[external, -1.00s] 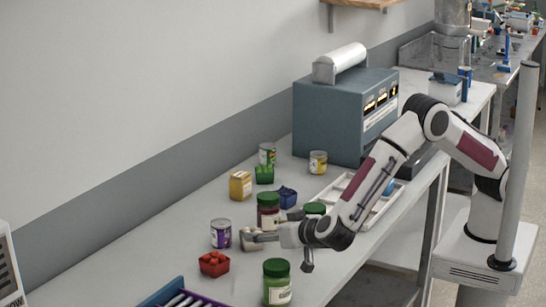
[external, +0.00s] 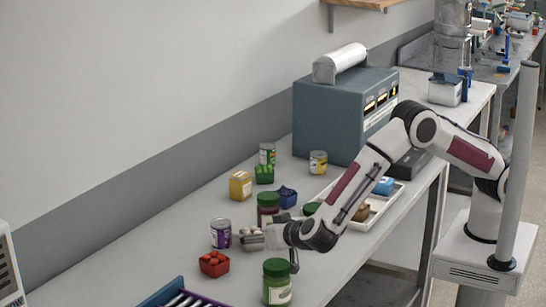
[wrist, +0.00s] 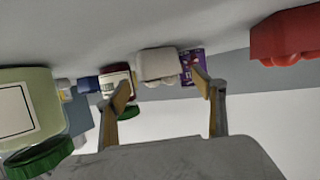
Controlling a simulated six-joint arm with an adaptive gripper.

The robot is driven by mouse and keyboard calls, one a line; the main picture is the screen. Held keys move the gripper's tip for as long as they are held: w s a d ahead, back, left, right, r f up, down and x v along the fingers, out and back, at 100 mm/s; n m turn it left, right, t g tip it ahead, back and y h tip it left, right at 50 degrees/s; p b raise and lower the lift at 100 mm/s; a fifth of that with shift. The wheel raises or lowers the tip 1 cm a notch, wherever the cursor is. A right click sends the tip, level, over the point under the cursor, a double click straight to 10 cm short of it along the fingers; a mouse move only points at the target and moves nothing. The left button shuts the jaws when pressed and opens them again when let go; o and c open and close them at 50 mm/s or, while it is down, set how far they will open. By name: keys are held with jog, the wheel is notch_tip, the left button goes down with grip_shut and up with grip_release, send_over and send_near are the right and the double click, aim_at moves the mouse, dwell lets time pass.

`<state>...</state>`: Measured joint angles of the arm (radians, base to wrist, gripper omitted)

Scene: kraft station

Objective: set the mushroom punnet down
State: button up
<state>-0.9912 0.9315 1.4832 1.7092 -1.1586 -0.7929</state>
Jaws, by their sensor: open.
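The mushroom punnet (external: 251,238) is a small pale tub with whitish mushrooms. It stands on the bench between the purple-labelled can (external: 221,234) and my gripper (external: 268,238). In the wrist view, which looks upside down, the punnet (wrist: 157,64) appears upright on the bench, ahead of and between the fingertips. My gripper (wrist: 163,82) is open, with its two fingers spread apart and nothing clamped between them. I cannot tell whether a fingertip still overlaps the punnet's near side.
A red punnet (external: 214,264) and a green-lidded jar (external: 277,283) are nearby at the front. A red jar (external: 268,206) and blue punnet (external: 287,197) stand behind. A white tray (external: 398,190) lies to the right; a purple-blue rack (external: 166,290) is at lower left.

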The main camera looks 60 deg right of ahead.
jog(key=c, duration=1.5)
jog(key=shift+r, duration=0.15)
jog(key=shift+r, duration=4.9)
